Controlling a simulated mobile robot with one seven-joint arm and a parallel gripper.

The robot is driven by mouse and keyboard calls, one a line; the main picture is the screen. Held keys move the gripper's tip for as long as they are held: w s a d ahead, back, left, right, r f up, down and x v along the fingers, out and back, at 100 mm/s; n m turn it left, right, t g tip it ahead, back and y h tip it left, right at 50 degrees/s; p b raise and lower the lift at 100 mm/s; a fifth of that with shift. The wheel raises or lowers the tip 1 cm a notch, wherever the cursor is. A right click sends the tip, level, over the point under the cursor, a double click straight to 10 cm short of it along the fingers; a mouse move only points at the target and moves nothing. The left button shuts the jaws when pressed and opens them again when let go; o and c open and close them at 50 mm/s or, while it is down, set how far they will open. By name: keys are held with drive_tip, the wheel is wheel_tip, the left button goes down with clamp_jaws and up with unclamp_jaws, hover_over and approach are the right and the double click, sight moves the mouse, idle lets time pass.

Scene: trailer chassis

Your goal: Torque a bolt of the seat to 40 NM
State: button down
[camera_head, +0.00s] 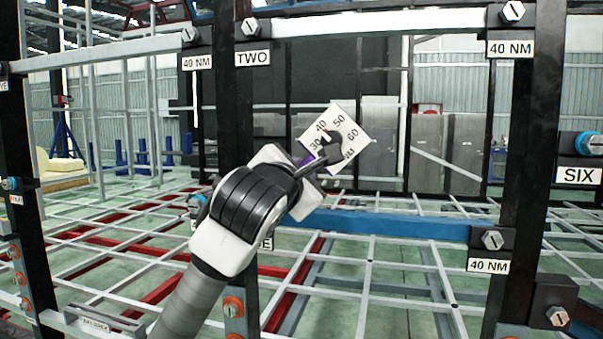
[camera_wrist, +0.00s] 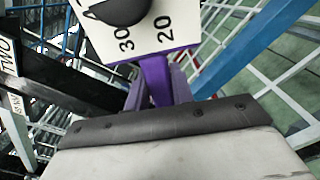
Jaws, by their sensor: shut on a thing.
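My gripper (camera_head: 312,167) is in the middle of the head view, shut on a torque tool. The tool has a white dial plate (camera_head: 340,130) marked 30, 40, 50 and 60, with a dark knob on it. A light mark on the knob lies near 40. In the wrist view the dial plate (camera_wrist: 130,30) is at the top, with a purple stem below it between the fingers (camera_wrist: 158,90). Bolts with 40 NM labels are the upper right bolt (camera_head: 512,12), the lower right bolt (camera_head: 493,240) and the upper left bolt (camera_head: 190,34). The tool is apart from them.
Black posts stand left (camera_head: 234,110) and right (camera_head: 533,120) of the tool, with grey rails between. A TWO label (camera_head: 253,58) and a SIX label (camera_head: 579,175) mark other bolts. A blue beam (camera_head: 400,224) crosses behind. A cream block (camera_head: 62,172) lies far left.

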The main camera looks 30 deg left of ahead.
drive_tip(key=c, duration=1.8)
unclamp_jaws()
drive_tip(key=shift+c, duration=0.2)
clamp_jaws()
drive_tip(key=shift+d+f, duration=0.1)
drive_tip(key=shift+w+d+f+m+b, duration=0.15)
drive_tip(key=shift+d+f+m+b, duration=0.65)
drive_tip(key=shift+b, duration=0.5)
drive_tip(key=shift+a, duration=0.1)
drive_tip(key=shift+w+d+f+m+b, duration=0.1)
drive_tip(key=shift+d+f+m+b, duration=0.2)
drive_tip(key=shift+f+m+b, duration=0.35)
drive_tip(key=shift+w+d+f+m+b, duration=0.1)
drive_tip(key=shift+d+f+m+b, duration=0.25)
drive_tip(key=shift+b, duration=0.35)
